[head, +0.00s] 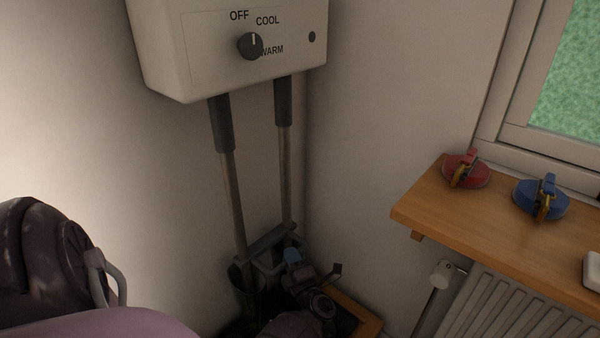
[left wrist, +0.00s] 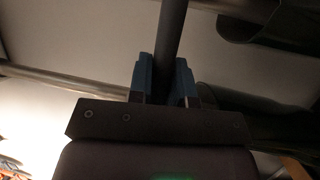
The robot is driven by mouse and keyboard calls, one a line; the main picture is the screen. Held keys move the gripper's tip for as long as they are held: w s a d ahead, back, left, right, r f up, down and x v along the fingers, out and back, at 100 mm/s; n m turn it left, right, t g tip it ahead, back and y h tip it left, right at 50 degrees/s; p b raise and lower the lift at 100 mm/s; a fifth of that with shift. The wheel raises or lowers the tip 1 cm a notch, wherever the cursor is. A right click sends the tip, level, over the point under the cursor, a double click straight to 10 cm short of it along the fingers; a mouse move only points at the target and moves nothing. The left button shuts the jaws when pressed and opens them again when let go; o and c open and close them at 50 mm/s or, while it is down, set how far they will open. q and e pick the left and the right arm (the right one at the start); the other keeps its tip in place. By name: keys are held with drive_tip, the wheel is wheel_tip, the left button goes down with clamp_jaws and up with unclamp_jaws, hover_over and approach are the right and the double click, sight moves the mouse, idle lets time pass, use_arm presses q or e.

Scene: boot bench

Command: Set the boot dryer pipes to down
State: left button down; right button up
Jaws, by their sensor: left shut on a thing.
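The boot dryer (head: 225,50) is a pale box on the wall with a dark knob (head: 250,46) and OFF, COOL and WARM labels. Its two pipes (head: 232,195) point down from dark sleeves, and a grey crossbar (head: 268,240) joins them low down. Their lower ends reach dark, boot-like openings (head: 247,290); the ends are hidden. My left gripper (head: 293,257) is at the crossbar's right end. In the left wrist view its blue fingers (left wrist: 165,80) are shut on a dark bar (left wrist: 171,30), apparently the crossbar's handle. My right gripper is not in view.
A wooden shelf (head: 480,225) at right holds a red round item (head: 466,172) and a blue one (head: 540,200). A radiator (head: 510,308) and its valve (head: 441,274) sit below. A wood-edged tray (head: 362,318) lies close to my gripper. Walls stand close behind the pipes.

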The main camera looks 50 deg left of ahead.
use_arm(q)
wheel_tip(320, 180, down, 3)
drive_tip(key=shift+r+b, duration=0.2)
drive_tip(key=shift+b, duration=0.3)
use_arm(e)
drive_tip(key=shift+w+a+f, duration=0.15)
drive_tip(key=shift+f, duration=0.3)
use_arm(q)
drive_tip(key=shift+r, duration=0.1)
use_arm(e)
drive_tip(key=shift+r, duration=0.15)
use_arm(q)
drive_tip(key=c, duration=1.1)
unclamp_jaws()
drive_tip(key=shift+o, duration=0.2)
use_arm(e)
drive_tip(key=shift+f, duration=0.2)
